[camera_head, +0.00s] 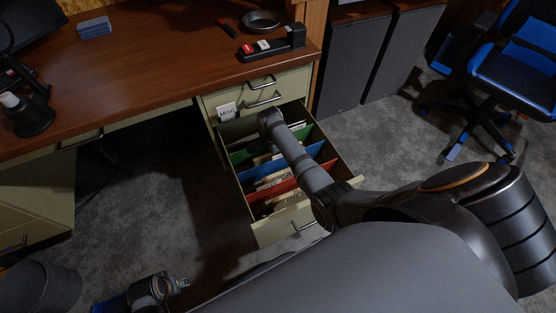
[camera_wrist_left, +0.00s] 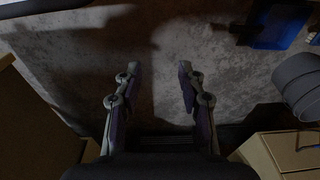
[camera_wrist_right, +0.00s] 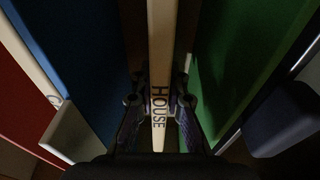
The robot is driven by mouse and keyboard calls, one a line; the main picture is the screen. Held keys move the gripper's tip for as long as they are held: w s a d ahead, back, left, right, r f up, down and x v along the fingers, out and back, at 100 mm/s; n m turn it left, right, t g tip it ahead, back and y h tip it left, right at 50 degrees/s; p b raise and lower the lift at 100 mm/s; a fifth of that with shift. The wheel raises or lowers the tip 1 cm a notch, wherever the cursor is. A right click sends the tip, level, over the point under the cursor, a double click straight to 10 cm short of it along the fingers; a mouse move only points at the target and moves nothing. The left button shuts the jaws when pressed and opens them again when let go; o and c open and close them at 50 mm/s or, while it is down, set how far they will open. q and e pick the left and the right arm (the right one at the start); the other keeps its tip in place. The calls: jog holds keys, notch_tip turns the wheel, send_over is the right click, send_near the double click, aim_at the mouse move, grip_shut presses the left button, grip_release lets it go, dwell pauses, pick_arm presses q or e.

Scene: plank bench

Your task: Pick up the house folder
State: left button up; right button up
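The house folder (camera_wrist_right: 160,50) shows in the right wrist view as a pale upright strip marked HOUSE, between a blue folder (camera_wrist_right: 78,60) and a green folder (camera_wrist_right: 235,60). My right gripper (camera_wrist_right: 160,85) has a finger against each side of this strip and looks shut on it. In the head view my right arm reaches into the open drawer (camera_head: 341,166), and its wrist hides the fingers and the house folder. Whether the folder is raised cannot be told. My left gripper (camera_wrist_left: 158,68) is open and empty above the carpet, low at the left in the head view.
The drawer also holds a red folder (camera_head: 290,187) and pale papers. The desk top (camera_head: 160,50) carries a black organizer (camera_head: 272,45), a round dish (camera_head: 261,20) and a blue block (camera_head: 94,28). A dark bin (camera_head: 40,288) stands at lower left. A blue chair (camera_head: 515,70) is far right.

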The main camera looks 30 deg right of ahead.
grip_shut()
notch_tip(320, 180, up, 9)
jog(key=p, duration=0.3)
jog(key=shift+p, duration=0.3)
pick_arm(q)
jog(key=s+a+f, duration=0.3)
jog(key=s+f, duration=0.1)
jog(key=f, duration=0.5)
jog(key=shift+s+f+y, duration=0.15)
jog(key=shift+s+y, duration=0.15)
jog(key=shift+s, duration=0.1)
pick_arm(e)
jog(key=shift+r, duration=0.55)
